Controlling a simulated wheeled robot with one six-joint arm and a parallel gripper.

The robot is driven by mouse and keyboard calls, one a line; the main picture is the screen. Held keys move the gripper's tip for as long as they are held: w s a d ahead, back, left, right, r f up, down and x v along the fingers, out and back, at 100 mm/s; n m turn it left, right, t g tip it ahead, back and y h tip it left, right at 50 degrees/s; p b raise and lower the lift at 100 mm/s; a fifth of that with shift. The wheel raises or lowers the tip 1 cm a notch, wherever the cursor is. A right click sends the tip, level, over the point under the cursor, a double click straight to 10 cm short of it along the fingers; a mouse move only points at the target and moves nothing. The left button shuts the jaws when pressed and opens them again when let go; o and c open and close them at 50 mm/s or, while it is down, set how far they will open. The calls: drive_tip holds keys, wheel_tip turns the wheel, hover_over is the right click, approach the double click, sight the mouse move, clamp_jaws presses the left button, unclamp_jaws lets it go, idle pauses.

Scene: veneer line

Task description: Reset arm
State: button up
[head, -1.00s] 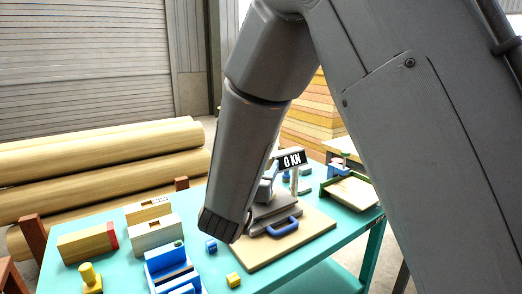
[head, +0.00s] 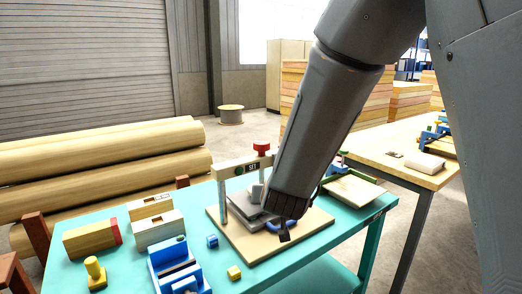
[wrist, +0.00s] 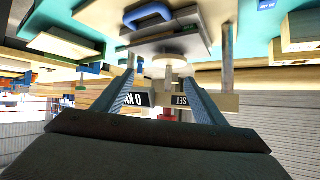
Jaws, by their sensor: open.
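In the head view my arm hides the right side of the press.
The teal table (head: 214,268) also bears a blue fixture (head: 165,262), a yellow cube (head: 234,272), a blue cube (head: 212,241), wooden blocks (head: 88,240) and a green-edged tray (head: 352,190). Logs (head: 100,165) lie behind at left. A second table (head: 400,172) stands at right.

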drive_tip(key=s+d+f+g, duration=0.3)
drive_tip(key=s+d+g, duration=0.2)
drive_tip(key=s, duration=0.8)
drive_tip(key=s+d+f+g, duration=0.4)
drive_tip(key=s+d+g, duration=0.2)
drive_tip(key=s+d, duration=0.4)
drive_tip(key=s, duration=0.3)
drive_tip(key=shift+d+f+n, duration=0.2)
drive_tip(key=shift+d+n, duration=0.1)
drive_tip(key=shift+w, duration=0.1)
